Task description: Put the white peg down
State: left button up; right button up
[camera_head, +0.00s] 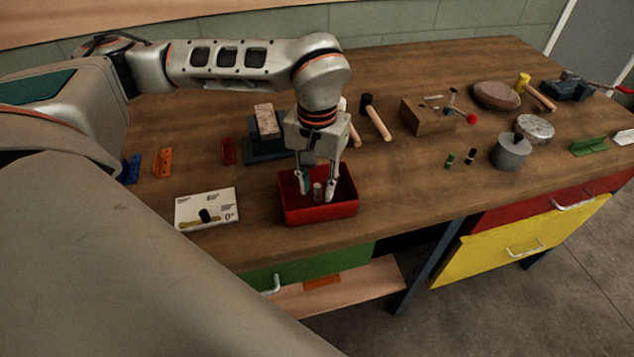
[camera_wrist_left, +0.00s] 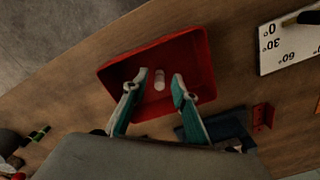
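The white peg (camera_head: 317,191) is in the red tray (camera_head: 322,213) near the front edge of the workbench. In the left wrist view the peg (camera_wrist_left: 159,79) stands or leans inside the tray (camera_wrist_left: 195,48), between and a little beyond my fingertips. My left gripper (camera_head: 317,194) points down into the tray. Its two fingers are spread wide on either side of the peg, with gaps visible in the left wrist view (camera_wrist_left: 155,88). I cannot tell whether the peg touches the tray floor. My right gripper is not in view.
A white marked board (camera_head: 207,207) lies left of the tray. Orange (camera_head: 163,162) and red (camera_head: 229,151) brackets stand behind it. A wooden block (camera_head: 428,116), hammers and a grey pot (camera_head: 510,152) are to the right. The bench is clear just right of the tray.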

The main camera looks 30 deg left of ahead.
aim_at(317, 186)
pick_arm(q)
jog(key=shift+r, duration=0.1)
jog(key=shift+r, duration=0.2)
notch_tip(317, 186, up, 12)
jog(key=p, duration=0.1)
dwell(0.3)
jog(key=shift+f, duration=0.15)
dwell(0.4)
